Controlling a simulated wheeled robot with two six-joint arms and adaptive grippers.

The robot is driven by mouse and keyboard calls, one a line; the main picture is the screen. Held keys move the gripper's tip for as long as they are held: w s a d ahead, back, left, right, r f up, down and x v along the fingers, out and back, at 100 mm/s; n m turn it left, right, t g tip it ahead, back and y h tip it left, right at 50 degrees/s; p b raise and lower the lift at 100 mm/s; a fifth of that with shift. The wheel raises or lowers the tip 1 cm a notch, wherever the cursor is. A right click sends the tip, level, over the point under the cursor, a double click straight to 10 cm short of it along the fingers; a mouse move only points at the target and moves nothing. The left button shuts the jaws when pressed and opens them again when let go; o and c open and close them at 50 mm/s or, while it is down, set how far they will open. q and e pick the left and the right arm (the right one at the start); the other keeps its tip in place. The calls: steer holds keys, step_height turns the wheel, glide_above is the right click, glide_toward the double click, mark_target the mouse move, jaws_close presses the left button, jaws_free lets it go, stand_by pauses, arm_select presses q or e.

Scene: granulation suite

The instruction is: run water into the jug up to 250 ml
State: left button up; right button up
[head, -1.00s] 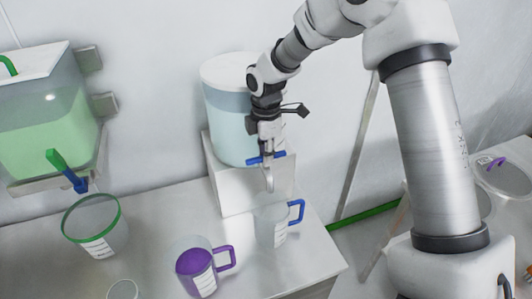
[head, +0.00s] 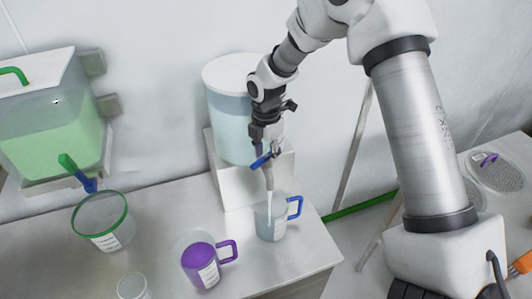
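The clear jug with a blue handle (head: 271,222) stands upright on the bench under the tap of the white-lidded water tank (head: 227,125). The tap's blue lever (head: 261,161) is tilted, and a thin pale stream runs from the spout (head: 269,182) into the jug. The jug looks bluish low down; its water level and scale marks are too small to read. My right gripper (head: 267,150) is at the lever, pointing down from above. Its fingers overlap the lever, so I cannot tell whether they grip it. My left gripper is out of view.
A green-liquid tank (head: 50,130) with its own tap is at the left, above a green-rimmed jug (head: 101,225). A purple-handled jug (head: 202,265) and a small clear cup (head: 132,287) stand near the front. The bench's right edge is close to the blue-handled jug.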

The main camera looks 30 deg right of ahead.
mark_target(266, 156)
step_height(266, 156, up, 12)
stand_by(0.4)
